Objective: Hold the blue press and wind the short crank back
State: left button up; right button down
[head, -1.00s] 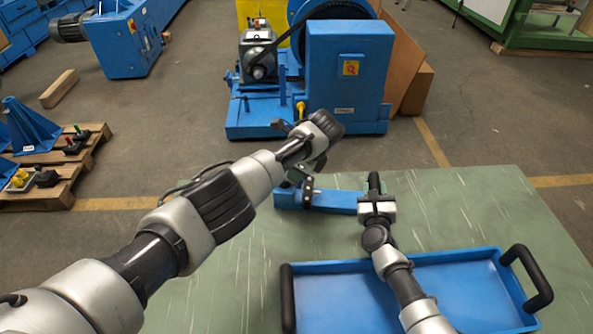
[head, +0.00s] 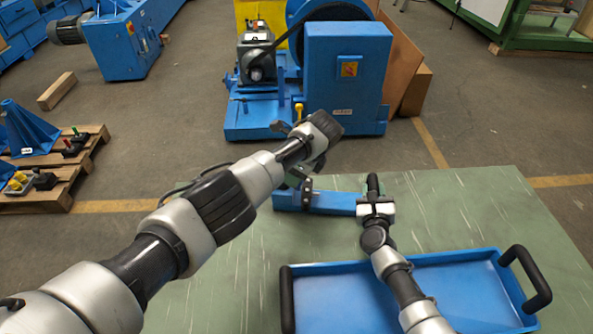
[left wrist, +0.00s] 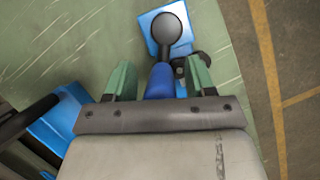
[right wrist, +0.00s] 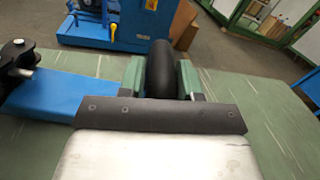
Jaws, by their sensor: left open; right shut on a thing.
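The blue press (head: 335,203) lies on the green table. Its black grip (head: 372,186) stands at the right end. My right gripper (head: 375,200) is shut on that grip, which sits between the green fingers in the right wrist view (right wrist: 160,68). My left gripper (head: 297,180) is over the press's left end, open. In the left wrist view a blue piece (left wrist: 160,80), perhaps the short crank's handle, stands between its fingers with gaps visible. A black round knob (left wrist: 172,27) is just beyond. My left arm hides much of the crank in the head view.
A blue tray (head: 400,264) with black handles is at the table's front right. The green table (head: 480,200) is clear to the right. A large blue machine (head: 345,85) stands on the floor behind. A pallet (head: 75,165) with small parts is at left.

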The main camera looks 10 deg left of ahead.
pick_arm(q)
jog(key=v, duration=1.2)
jog(key=shift+f, duration=0.1)
jog(key=w+a+f+m+t, duration=0.4)
jog(key=a+f+m+t, duration=0.25)
jog(key=a+t, duration=0.55)
jog(key=s+d+f+m+t+h, duration=0.2)
jog(key=s+d+m+h, duration=0.15)
jog(key=s+m, duration=0.25)
jog(key=s+d+f+m+t+h, duration=0.2)
jog(key=s+d+m+t+h, duration=0.1)
jog(key=s+m+h, duration=0.25)
jog(key=x, duration=1)
jog(key=shift+w+a+f+y, duration=0.25)
jog(key=shift+y, duration=0.05)
jog(key=c, duration=0.9)
